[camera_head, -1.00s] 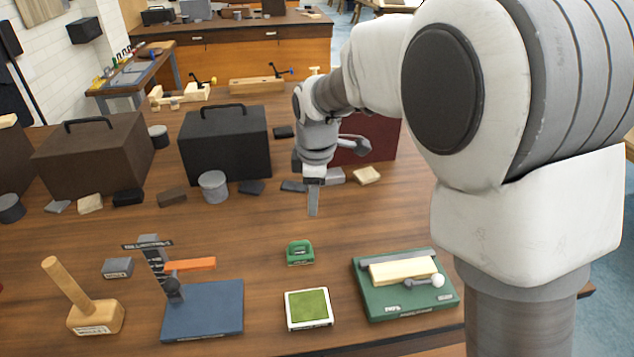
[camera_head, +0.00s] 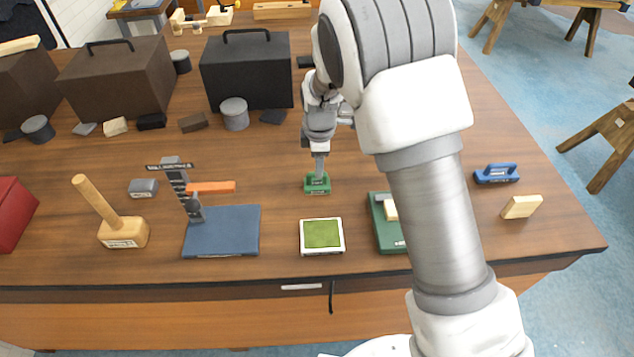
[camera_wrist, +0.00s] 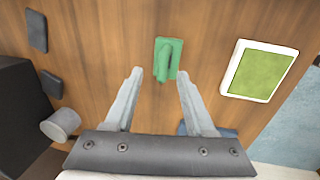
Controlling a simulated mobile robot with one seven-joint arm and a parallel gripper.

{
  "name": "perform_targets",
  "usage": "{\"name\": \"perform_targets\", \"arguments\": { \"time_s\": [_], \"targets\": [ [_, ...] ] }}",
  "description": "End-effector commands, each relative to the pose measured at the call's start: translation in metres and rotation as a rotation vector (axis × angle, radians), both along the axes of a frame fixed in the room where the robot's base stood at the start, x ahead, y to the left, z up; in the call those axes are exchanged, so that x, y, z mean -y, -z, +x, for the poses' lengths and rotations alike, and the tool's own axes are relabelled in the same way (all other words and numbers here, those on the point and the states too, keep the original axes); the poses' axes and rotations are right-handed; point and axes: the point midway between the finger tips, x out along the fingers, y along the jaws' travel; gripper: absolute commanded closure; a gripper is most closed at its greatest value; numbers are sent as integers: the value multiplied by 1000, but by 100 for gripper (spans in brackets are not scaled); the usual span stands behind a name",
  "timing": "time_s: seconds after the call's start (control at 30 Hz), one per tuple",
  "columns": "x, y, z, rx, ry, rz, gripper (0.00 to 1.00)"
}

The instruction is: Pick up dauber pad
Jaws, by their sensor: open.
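A small green block with a raised handle (camera_head: 317,188), which looks like the dauber pad, lies on the wooden table. A white-framed flat green pad (camera_head: 322,234) lies nearer the table's front edge. My gripper (camera_head: 318,168) is just above the green block and partly covers it in the head view. In the wrist view the fingers of my gripper (camera_wrist: 159,75) are spread wide and empty. The green handled block (camera_wrist: 174,48) shows between and just past the fingertips. The flat green pad (camera_wrist: 259,72) is to its right there.
A blue base with a grey upright and orange arm (camera_head: 222,232) and a wooden mallet (camera_head: 123,232) stand to the left. A green board (camera_head: 385,235) is to the right, partly hidden by my arm. Dark boxes (camera_head: 247,72) stand behind. Bare tabletop surrounds the green block.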

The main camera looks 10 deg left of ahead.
Motion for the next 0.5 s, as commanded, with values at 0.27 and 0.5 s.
{"name": "perform_targets", "arguments": {
  "time_s": [0.27,0.5],
  "targets": [
    [0,24,1,-4,-1,-3,45],
    [-1,50,6,-1,0,-1,45]
  ]
}}
